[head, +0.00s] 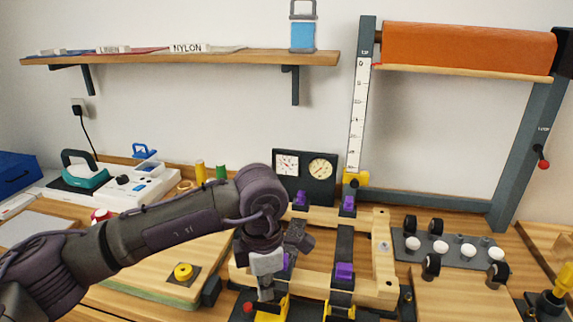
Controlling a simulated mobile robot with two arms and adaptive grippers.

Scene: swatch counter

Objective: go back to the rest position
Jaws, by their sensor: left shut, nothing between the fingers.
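My left arm comes in from the left and reaches over the middle of the counter. My left gripper (266,289) points down at the near left part of a wooden frame (377,286) with purple clamps (344,271). Its fingers are shut and I see nothing held. The gripper hides part of the frame and a purple clamp behind it. Whether it touches the frame I cannot tell. My right gripper is not in view.
A grey plate with white knobs and black wheels (440,245) lies right of the frame. A dial box (305,176) stands behind. An upright stand with an orange roll (465,47) rises at the back right. A teal iron (84,170) sits far left. A shelf (180,57) hangs above.

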